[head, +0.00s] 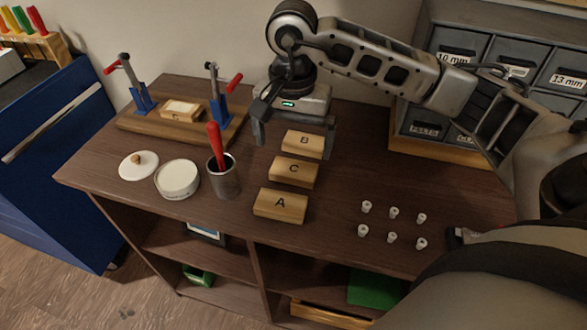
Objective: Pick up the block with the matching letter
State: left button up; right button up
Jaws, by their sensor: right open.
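Three wooden blocks lie in a column on the brown table: block B (303,145) at the back, block C (293,172) in the middle, and block A (280,205) in front. My right gripper (294,140) comes in from the right and hangs at block B. Its jaws are apart, with one finger on each side of that block. I cannot tell how high the fingertips are above the table. A light wooden piece (180,110) sits on a wooden clamp base (205,132); I cannot read a letter on it. My left gripper does not show.
Two blue clamps with red handles (219,98) rise from the base. A metal cup (223,178) with a red-handled tool stands left of the blocks. A white round container (177,180) and its lid (139,165) are further left. Several small white pegs (393,213) stand at right.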

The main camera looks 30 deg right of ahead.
aim_at(292, 172)
jog(key=shift+w+f+p, duration=0.15)
jog(key=shift+f+p, duration=0.6)
jog(key=shift+f, duration=3.15)
jog(key=c, duration=0.9)
